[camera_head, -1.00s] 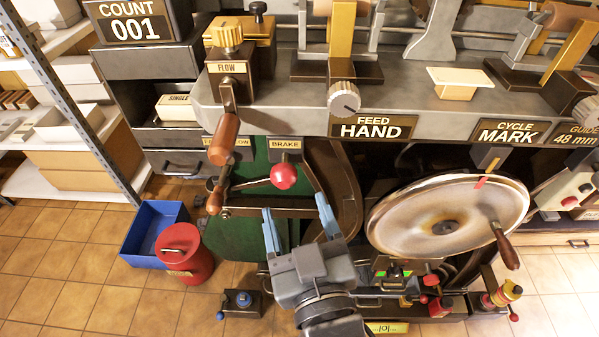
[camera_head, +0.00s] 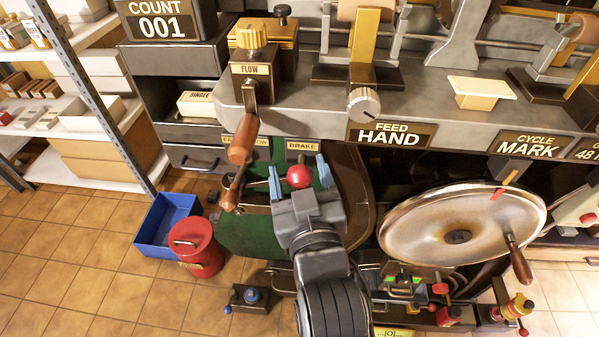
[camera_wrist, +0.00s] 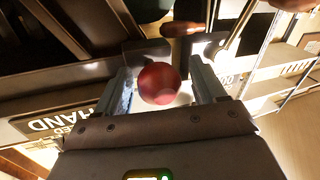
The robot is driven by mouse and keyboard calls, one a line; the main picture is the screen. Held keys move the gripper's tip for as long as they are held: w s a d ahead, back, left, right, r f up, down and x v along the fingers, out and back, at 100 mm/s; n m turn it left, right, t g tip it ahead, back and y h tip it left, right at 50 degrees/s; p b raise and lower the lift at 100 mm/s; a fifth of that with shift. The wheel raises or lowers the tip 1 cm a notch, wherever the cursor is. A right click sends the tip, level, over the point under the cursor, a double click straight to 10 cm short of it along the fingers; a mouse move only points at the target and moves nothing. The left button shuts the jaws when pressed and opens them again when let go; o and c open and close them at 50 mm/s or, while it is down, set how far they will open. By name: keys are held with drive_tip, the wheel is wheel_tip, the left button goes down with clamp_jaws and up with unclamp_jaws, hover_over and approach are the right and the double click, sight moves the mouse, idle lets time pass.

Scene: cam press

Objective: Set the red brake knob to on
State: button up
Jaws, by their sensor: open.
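The red brake knob (camera_head: 299,176) is a round ball on a thin lever, just below the BRAKE label (camera_head: 302,145). My gripper (camera_head: 299,174) is open, with its blue-grey fingers on either side of the knob. In the wrist view the knob (camera_wrist: 159,84) sits between the two fingers (camera_wrist: 160,90), with a gap visible on each side. Contact cannot be seen. My gripper's body hides what lies directly below the knob.
A wooden-handled crank (camera_head: 241,140) hangs close to the left of the knob. A large metal wheel (camera_head: 430,225) stands to the right. A red canister (camera_head: 197,248) and a blue bin (camera_head: 152,240) stand on the tiled floor at left.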

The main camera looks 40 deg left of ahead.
clamp_jaws()
drive_tip(key=shift+s+d+p, duration=0.3)
drive_tip(key=shift+s+d, duration=0.2)
drive_tip(key=shift+s, duration=0.25)
drive_tip(key=shift+s+d+p, duration=0.25)
drive_tip(key=shift+s+d, duration=0.2)
drive_tip(key=shift+s, duration=0.5)
unclamp_jaws()
drive_tip(key=shift+d, duration=0.1)
approach(295, 186)
drive_tip(key=shift+b, duration=0.45)
